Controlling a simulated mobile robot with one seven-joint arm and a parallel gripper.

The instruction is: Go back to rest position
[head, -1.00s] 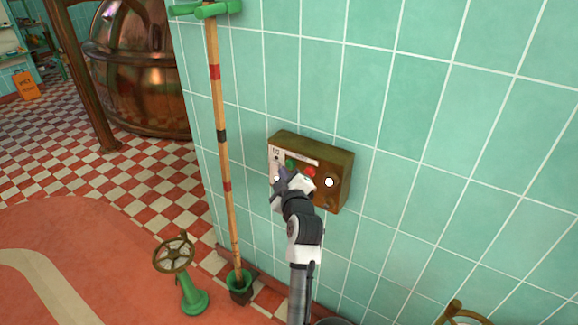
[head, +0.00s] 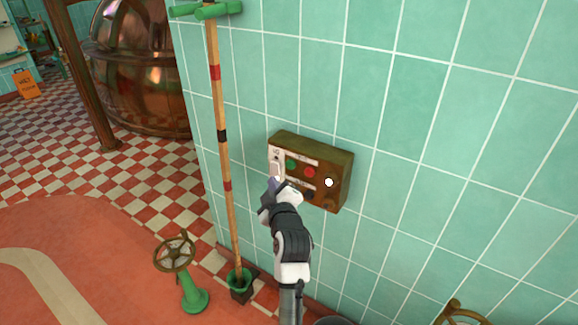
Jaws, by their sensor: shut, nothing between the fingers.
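My gripper (head: 272,184) shows in the head view in front of the lower left part of a brown control box (head: 336,190) on the tiled wall. It is shut and holds nothing. My arm reaches up to it from the bottom of the view. The box has a green button (head: 291,164), a red button (head: 309,172), a white round knob or light (head: 329,182) and a pale switch plate at its left. My gripper and wrist hide part of the box's lower left edge. I cannot tell whether the gripper touches the box.
A striped pole (head: 222,135) stands left of the box in a green base (head: 239,280). A green pedestal with a brass handwheel (head: 174,253) stands on the floor. Another brass wheel (head: 463,313) is at bottom right. A copper kettle (head: 140,75) and an orange sign (head: 26,84) are farther back.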

